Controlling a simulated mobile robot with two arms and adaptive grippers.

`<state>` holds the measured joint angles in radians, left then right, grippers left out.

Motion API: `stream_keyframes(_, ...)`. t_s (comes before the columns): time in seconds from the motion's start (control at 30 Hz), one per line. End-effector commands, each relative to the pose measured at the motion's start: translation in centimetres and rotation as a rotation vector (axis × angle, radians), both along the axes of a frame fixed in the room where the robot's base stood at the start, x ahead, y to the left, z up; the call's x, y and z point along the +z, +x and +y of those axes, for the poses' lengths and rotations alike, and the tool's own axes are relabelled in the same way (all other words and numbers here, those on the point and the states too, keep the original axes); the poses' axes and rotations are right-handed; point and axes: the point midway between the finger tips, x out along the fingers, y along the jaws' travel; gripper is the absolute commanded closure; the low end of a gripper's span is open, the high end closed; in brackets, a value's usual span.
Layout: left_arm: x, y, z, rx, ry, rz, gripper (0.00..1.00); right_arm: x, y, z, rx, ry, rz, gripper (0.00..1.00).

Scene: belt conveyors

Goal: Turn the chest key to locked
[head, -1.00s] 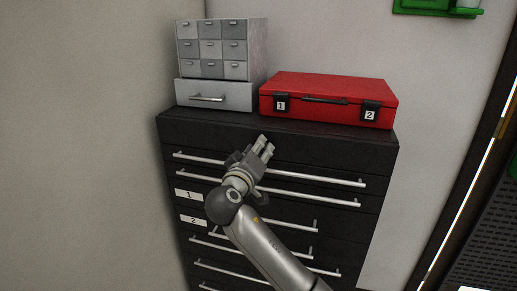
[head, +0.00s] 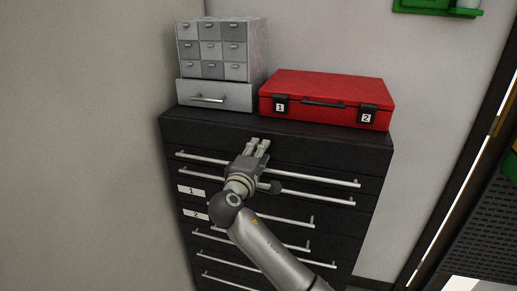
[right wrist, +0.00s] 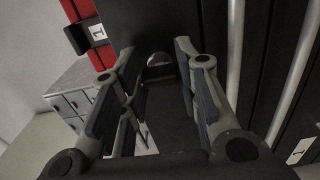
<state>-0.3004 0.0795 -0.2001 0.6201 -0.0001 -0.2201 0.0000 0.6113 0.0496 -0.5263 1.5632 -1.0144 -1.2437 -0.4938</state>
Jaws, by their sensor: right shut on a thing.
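The black tool chest (head: 310,148) stands against the wall, with long silver drawer handles on its front. My right gripper (head: 259,144) is at the chest's top front, with its fingers pointing to the top drawer panel. In the right wrist view, the fingers of the right gripper (right wrist: 157,54) stand either side of a small rounded silver piece, the chest key (right wrist: 159,60). The gripper is shut on it. The key's exact angle is hard to tell, and in the head view the fingers hide it. My left gripper is not in view.
A red case (head: 330,88) with latches labelled 1 and 2 lies on the chest top. A grey small-drawer cabinet (head: 213,95) stands left of it. A green shelf (head: 437,8) is on the wall at upper right. Drawer handles stick out below my gripper.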

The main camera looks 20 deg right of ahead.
Motion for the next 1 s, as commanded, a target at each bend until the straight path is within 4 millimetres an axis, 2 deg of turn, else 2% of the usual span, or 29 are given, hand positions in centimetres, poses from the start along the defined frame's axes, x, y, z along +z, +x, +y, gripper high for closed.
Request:
stream_keyframes(0.6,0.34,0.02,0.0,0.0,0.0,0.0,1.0,-0.11,0.01,0.05,0.001,-0.035,0.025,0.94)
stream_keyframes(0.63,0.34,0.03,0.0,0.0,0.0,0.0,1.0,-0.11,0.01,0.05,0.001,-0.035,0.025,0.68)
stream_keyframes(0.77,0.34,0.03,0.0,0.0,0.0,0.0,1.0,-0.09,0.0,0.04,0.001,-0.034,0.024,0.51)
stream_keyframes(0.8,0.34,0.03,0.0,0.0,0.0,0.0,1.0,-0.08,0.0,0.04,0.001,-0.034,0.024,0.48)
stream_keyframes(1.0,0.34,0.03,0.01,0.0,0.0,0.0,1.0,-0.04,0.01,0.03,0.001,-0.034,0.023,0.48)
